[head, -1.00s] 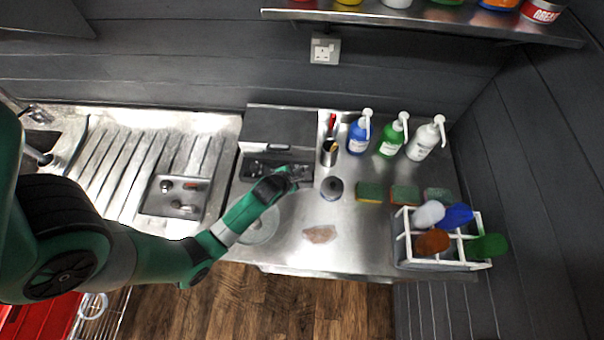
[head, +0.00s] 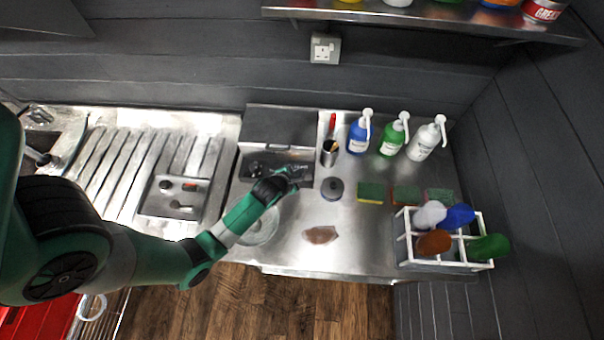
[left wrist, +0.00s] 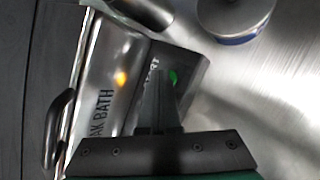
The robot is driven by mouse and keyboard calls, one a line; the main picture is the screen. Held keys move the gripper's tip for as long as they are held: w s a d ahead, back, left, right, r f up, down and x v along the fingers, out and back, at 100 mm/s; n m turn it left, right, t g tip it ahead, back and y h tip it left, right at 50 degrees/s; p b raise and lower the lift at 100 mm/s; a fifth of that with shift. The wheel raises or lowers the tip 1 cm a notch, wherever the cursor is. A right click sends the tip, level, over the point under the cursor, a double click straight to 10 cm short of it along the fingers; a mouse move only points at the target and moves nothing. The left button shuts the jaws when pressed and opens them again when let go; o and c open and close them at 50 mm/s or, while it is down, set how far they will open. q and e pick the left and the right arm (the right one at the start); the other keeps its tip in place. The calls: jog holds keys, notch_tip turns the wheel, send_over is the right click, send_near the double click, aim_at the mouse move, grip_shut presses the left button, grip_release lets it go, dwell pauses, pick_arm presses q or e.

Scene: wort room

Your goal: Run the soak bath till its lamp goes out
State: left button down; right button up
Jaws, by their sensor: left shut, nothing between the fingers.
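The soak bath (head: 300,156) is a grey metal box with a dark upper part, standing on the steel counter by the wall. A black handle (left wrist: 58,130) shows at the left there. My left gripper (head: 297,171) is over the right front part of the bath. In the left wrist view its shut, empty fingers (left wrist: 157,80) are just left of the green button. I cannot tell whether they touch it. My right gripper is not in view.
A dark-topped round object (head: 332,188) and a pot with a red-handled tool (head: 329,153) stand close right of the bath. Pump bottles (head: 392,138), sponges (head: 406,195) and a brush caddy (head: 402,240) are further right. A glass dish (head: 262,232) lies below my forearm.

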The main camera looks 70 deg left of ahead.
pick_arm(q)
jog(key=shift+r+p, duration=0.6)
jog(key=shift+r, duration=0.15)
notch_tip(320, 180, up, 5)
jog(key=p, duration=0.4)
dwell(0.4)
